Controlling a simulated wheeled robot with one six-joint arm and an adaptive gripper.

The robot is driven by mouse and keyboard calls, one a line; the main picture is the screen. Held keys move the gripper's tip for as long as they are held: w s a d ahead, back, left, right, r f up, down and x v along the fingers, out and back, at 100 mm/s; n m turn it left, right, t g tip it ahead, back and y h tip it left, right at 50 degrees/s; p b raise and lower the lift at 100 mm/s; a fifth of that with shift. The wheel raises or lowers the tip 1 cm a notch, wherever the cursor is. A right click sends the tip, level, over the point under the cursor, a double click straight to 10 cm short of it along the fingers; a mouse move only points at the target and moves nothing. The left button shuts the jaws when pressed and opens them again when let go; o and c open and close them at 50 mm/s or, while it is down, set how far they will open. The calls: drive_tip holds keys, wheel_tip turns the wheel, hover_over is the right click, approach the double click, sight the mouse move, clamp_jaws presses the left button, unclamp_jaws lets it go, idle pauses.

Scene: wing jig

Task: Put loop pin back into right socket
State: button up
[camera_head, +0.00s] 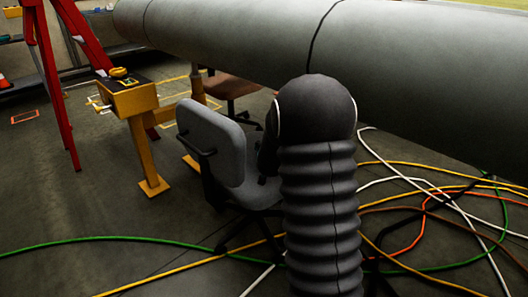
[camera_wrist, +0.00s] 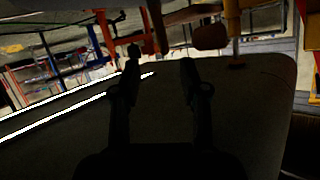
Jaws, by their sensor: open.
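My gripper (camera_wrist: 161,66) shows in the wrist view as two dark fingers, apart, with nothing visible between them. In the head view it is hidden behind my own dark arm. I cannot make out a loop pin or a right socket in either view. In the head view, a yellow stand (camera_head: 138,101) at the left has a dark top plate. A small yellow object (camera_head: 119,73) lies on that plate, too small to identify. The wrist view is dark and tilted, and a broad dark surface fills much of it behind the fingers.
A large grey wing body (camera_head: 430,70) spans the top of the head view. A grey office chair (camera_head: 215,140) stands beside my arm. A red ladder (camera_head: 48,80) is at the left. Several coloured cables (camera_head: 440,210) cross the floor at the right.

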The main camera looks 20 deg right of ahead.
drive_tip(key=shift+r+p+x, duration=0.2)
drive_tip(key=shift+p+x, duration=0.2)
drive_tip(key=shift+x, duration=3.45)
drive_tip(key=shift+w+a, duration=0.1)
drive_tip(key=shift+w, duration=0.05)
clamp_jaws()
